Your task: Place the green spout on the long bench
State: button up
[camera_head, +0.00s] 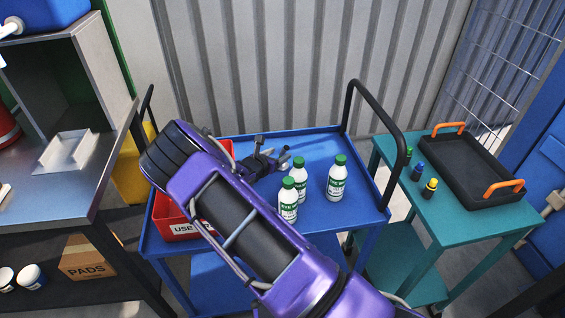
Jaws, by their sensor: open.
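A small green-topped item (408,155), which looks like the green spout, stands on the teal cart (470,222) at its left edge, behind a blue one (418,171) and a yellow one (430,188). My gripper (284,156) is open and empty over the back of the blue cart (318,150), to the left of the spout and well apart from it. A grey metal-topped bench (60,200) at the left looks like the long bench; it runs out of the picture. My purple arm crosses the middle of the view.
Several white bottles with green caps (337,180) stand on the blue cart near my gripper. A red bin (175,222) is partly hidden by my arm. A black handle (385,125) rises between the carts. A black tray (470,165) fills the teal cart's right. A pale tray (68,152) lies on the bench.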

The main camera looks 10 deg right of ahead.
aim_at(282, 154)
jog(key=x, duration=0.4)
jog(key=shift+s+d+f, duration=0.2)
jog(key=shift+d+f, duration=0.1)
jog(key=shift+d, duration=0.1)
jog(key=shift+w+d+f, duration=0.15)
jog(key=shift+w+d, duration=0.1)
jog(key=shift+w, duration=0.15)
grip_shut()
